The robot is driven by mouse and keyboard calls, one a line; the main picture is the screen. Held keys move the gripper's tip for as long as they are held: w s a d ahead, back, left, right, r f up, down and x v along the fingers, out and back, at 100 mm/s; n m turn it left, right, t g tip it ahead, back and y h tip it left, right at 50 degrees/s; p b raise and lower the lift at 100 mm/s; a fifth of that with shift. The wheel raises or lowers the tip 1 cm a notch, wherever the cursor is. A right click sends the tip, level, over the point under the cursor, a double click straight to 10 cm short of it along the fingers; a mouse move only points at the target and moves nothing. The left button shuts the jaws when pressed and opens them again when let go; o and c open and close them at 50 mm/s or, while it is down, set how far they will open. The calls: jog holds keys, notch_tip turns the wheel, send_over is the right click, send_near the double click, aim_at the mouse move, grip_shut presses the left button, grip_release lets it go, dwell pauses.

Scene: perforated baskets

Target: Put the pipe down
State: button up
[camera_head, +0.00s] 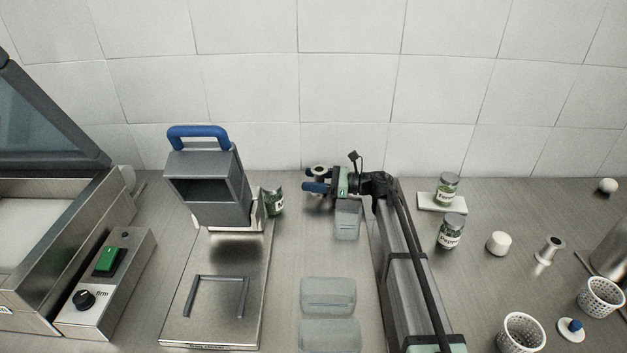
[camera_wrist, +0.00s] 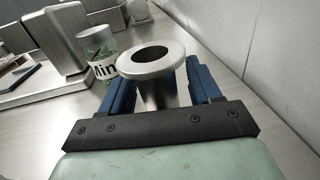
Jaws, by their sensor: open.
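The pipe (camera_head: 320,170) is a short metal tube with a wide flange at its top, near the back wall. In the wrist view the pipe (camera_wrist: 152,59) stands upright between the two blue fingers. My gripper (camera_head: 316,181) is open around it, with one finger on each side; a gap shows beside the fingers in the wrist view (camera_wrist: 163,88). The foot of the pipe is hidden by my gripper, so I cannot see its contact with the counter.
A labelled jar (camera_head: 272,201) stands left of the pipe, beside a grey machine with a blue handle (camera_head: 199,132). Clear plastic boxes (camera_head: 328,293) lie in front. Right of my arm are jars (camera_head: 451,231), a similar flanged piece (camera_head: 549,249) and perforated baskets (camera_head: 600,297).

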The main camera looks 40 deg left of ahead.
jog(key=shift+r, duration=0.15)
jog(key=v, duration=0.7)
jog(key=shift+w+d, duration=0.15)
jog(key=shift+d, duration=0.05)
jog(key=o, duration=0.4)
jog(key=shift+c, duration=0.2)
